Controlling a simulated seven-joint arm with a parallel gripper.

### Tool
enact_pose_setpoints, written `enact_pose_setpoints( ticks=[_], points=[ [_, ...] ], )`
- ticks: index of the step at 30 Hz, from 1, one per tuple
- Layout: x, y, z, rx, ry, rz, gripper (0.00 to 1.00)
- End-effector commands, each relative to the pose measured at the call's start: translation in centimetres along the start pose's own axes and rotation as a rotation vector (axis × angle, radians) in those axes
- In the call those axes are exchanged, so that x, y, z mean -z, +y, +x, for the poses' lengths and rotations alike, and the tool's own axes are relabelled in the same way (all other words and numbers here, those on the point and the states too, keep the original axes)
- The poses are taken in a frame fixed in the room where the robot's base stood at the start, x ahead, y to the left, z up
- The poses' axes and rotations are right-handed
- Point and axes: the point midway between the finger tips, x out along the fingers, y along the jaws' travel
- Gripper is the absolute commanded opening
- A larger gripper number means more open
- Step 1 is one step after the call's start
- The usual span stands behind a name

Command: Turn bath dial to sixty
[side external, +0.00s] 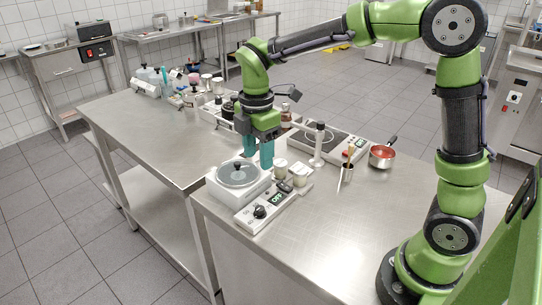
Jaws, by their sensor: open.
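The bath (214,187) is a white box with a round grey lid, near the front left corner of the steel table. A low white control panel (246,222) lies along its front right side. It carries a black dial (260,212) and a small dark display with green characters (276,198), too small to read. The dial's pointer and scale setting cannot be read. My gripper (259,160) points down with two teal fingers, apart and empty. In the picture it is above and behind the dial, at the back right edge of the bath. The dial is not hidden.
Small jars (281,168) stand right of the bath, close to my fingers.

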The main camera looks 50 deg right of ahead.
Motion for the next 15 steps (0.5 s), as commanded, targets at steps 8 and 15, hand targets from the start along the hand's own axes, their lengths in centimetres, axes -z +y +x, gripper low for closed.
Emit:
enact_pose_setpoints(
  ticks=[8,15],
  points=[
    [0.0,-0.1,5.7,0.007,-0.001,0.002,0.52],
    [0.0,-0.2,10.9,0.006,-0.001,0.002,0.52]
  ],
)
